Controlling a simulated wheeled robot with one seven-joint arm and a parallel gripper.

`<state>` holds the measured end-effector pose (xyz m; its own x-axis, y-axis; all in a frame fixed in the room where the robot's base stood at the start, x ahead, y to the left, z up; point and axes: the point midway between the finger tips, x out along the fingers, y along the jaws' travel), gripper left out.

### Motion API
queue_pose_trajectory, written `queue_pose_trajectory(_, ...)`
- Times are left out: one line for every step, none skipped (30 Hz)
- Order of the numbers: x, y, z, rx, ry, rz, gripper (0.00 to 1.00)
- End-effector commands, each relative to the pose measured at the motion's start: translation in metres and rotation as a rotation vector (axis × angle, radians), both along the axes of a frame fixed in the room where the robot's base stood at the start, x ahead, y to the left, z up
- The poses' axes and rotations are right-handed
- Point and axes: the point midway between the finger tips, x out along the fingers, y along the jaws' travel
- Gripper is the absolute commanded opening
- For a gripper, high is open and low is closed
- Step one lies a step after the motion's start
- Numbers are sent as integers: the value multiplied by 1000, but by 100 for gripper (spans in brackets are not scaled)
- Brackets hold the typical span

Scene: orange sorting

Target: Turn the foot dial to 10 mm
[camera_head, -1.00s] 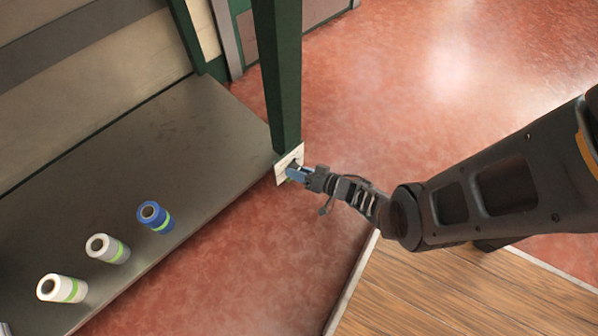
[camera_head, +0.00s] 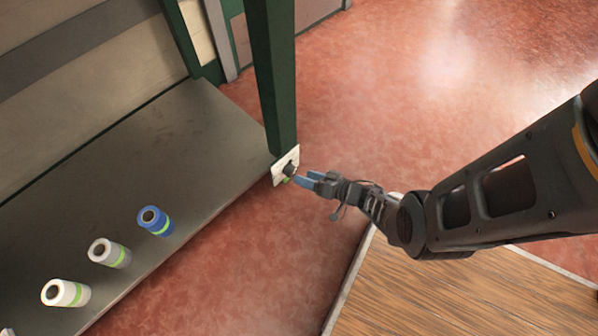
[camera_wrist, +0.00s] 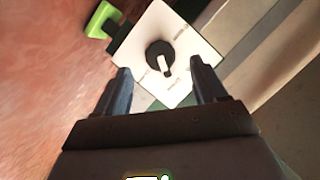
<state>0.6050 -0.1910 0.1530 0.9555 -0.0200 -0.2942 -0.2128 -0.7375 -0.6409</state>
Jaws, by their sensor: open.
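The foot dial is a black knob (camera_wrist: 160,58) with a white pointer bar, on a white plate (camera_wrist: 185,50) with small marks too blurred to read. In the wrist view the pointer points down, slightly right, toward my gripper. In the head view the dial (camera_head: 289,168) sits on its plate at the foot of the green post. My gripper (camera_head: 304,179) has blue fingers and is just right of the dial, apart from it. In the wrist view the open fingers (camera_wrist: 160,88) are spread either side of the knob's line, with nothing between them.
A green post (camera_head: 275,80) rises behind the plate. A green block (camera_wrist: 101,19) sits beside the plate. Open red floor (camera_head: 400,120) lies right of the post.

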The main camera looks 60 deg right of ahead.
Motion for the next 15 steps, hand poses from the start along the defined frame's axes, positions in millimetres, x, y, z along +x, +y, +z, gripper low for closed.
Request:
queue_pose_trajectory(-8,0,4,0,0,-3,71)
queue_pose_trajectory(-12,0,5,0,-1,-4,71)
queue_pose_trajectory(-16,0,6,-1,1,-2,71)
queue_pose_trajectory(-18,0,7,0,0,-1,71)
queue_pose_trajectory(-20,0,7,0,0,-1,71)
queue_pose_trajectory(-23,0,8,1,-1,-1,71)
queue_pose_trajectory(-24,0,8,1,0,-2,71)
queue_pose_trajectory(-25,1,8,1,1,-1,71)
queue_pose_trajectory(-26,1,8,1,0,0,71)
queue_pose_trajectory(-26,1,8,1,0,0,71)
queue_pose_trajectory(-26,1,7,1,0,0,71)
queue_pose_trajectory(-26,1,7,0,0,0,71)
queue_pose_trajectory(-26,1,7,0,0,0,71)
queue_pose_trajectory(-26,1,7,0,0,0,71)
queue_pose_trajectory(-26,1,7,0,0,0,71)
